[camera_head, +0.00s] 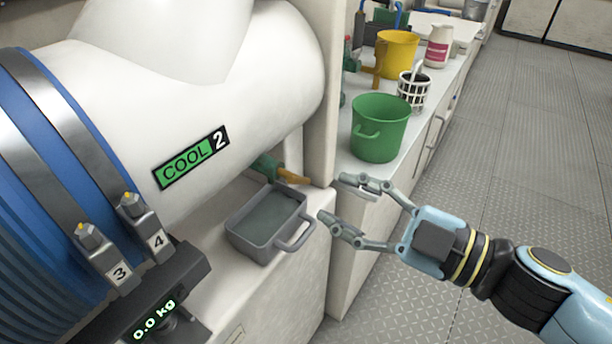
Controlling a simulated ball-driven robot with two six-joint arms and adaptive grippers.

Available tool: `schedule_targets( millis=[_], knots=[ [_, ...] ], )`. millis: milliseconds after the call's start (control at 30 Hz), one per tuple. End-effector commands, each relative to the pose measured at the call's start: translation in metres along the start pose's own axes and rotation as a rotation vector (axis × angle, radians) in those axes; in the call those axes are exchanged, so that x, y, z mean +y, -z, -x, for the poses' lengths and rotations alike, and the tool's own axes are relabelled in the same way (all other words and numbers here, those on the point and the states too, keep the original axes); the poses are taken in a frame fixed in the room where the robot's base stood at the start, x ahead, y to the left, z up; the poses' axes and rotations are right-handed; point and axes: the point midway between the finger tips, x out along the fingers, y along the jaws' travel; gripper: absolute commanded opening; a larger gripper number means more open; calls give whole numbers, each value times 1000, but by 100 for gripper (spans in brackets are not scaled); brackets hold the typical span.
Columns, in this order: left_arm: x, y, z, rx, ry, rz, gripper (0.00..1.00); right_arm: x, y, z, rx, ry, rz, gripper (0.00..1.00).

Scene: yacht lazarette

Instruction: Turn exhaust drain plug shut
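A drain fitting with a green body and an orange lever (293,177) sits under the large white pipe (200,85) labelled "COOL 2". I take it for the exhaust drain plug. The lever points right, towards my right gripper, and the green body is partly hidden behind the pipe. My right gripper (336,198) comes in from the right. Its two fingers are apart with nothing between them, and the tips are a little right of the lever, not visibly touching it. My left gripper is not in view.
A grey drip pan (268,249) with a handle stands below the fitting. A scale display (155,318) reads 0.0 kg. A green bucket (380,130), yellow bucket (397,54), white basket (413,92) and jug (439,45) stand on the counter behind. The floor (530,130) at right is clear.

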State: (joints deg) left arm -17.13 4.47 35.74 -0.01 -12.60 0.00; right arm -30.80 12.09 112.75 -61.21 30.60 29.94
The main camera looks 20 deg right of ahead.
Motion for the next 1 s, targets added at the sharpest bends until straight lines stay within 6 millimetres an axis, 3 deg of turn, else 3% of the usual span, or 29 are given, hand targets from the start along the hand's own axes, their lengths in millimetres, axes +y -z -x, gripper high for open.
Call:
schedule_targets(
  millis=[100,300,700,1000],
  knots=[
    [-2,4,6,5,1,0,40,3,2,-26,3,-5,-1,39],
    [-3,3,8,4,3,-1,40,1,1,-56,1,-3,-1,39],
    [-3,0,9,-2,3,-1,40,0,0,-66,-1,0,-2,39],
    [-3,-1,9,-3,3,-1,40,0,0,-66,-1,0,-2,3]
  ],
)
